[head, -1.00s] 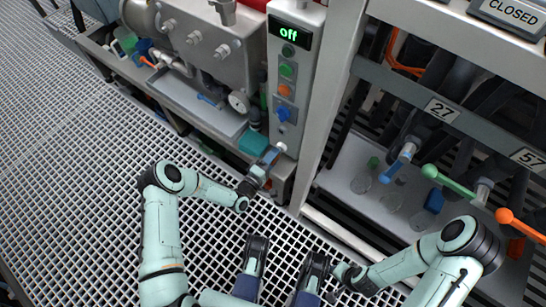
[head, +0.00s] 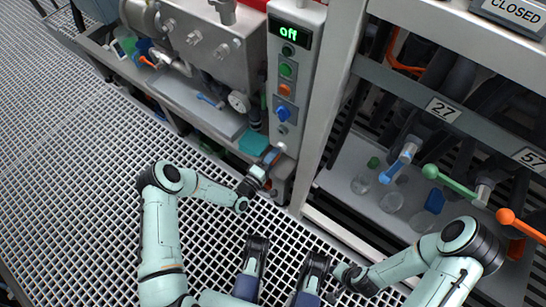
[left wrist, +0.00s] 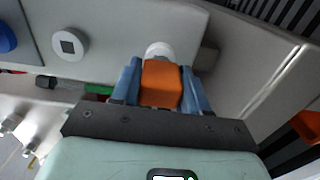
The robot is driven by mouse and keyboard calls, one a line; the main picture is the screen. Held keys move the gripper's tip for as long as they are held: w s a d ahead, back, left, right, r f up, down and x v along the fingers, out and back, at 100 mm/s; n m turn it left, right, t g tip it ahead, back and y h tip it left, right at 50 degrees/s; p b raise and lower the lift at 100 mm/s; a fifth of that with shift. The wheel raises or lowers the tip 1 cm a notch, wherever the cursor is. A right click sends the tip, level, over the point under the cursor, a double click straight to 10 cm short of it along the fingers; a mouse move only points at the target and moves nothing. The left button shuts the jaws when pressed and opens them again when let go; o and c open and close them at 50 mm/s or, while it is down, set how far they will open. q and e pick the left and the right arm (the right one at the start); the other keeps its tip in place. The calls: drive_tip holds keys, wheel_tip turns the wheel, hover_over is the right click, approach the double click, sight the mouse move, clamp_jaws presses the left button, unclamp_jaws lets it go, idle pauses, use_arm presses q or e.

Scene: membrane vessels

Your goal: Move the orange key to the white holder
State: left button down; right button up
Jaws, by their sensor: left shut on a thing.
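The orange key (left wrist: 160,84) is between the blue fingers of my left gripper (left wrist: 158,88) in the left wrist view. The gripper is shut on it. A white round piece, which looks like the white holder (left wrist: 158,49), shows just beyond the key's far end. I cannot tell whether they touch. In the head view my left gripper (head: 269,158) is at the lower end of the control panel, close to the white holder (head: 281,147); the key is mostly hidden there. My right gripper (head: 336,289) is low in the head view, its fingers unclear.
The grey control panel (head: 302,50) reads "off" and carries green, orange and blue controls. A round socket with a dark square (left wrist: 69,44) is left of the key. A rack with coloured handles, including a green one (head: 448,182), stands at right. The grated floor at left is clear.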

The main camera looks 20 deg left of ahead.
use_arm(q)
drive_tip(key=shift+w+d+b, duration=0.2)
drive_tip(key=shift+w+b, duration=0.25)
drive_tip(key=shift+w, duration=0.1)
use_arm(e)
drive_tip(key=shift+w+f, duration=0.1)
drive_tip(key=shift+f, duration=0.35)
use_arm(q)
drive_tip(key=shift+c, duration=2.4)
unclamp_jaws()
drive_tip(key=p+v, duration=0.3)
drive_tip(key=v, duration=1)
drive_tip(key=shift+s, duration=0.2)
use_arm(e)
drive_tip(key=shift+t, duration=0.5)
drive_tip(key=w+r, duration=0.3)
drive_tip(key=r, duration=0.1)
drive_tip(key=shift+a, duration=0.25)
drive_tip(key=shift+s, duration=0.1)
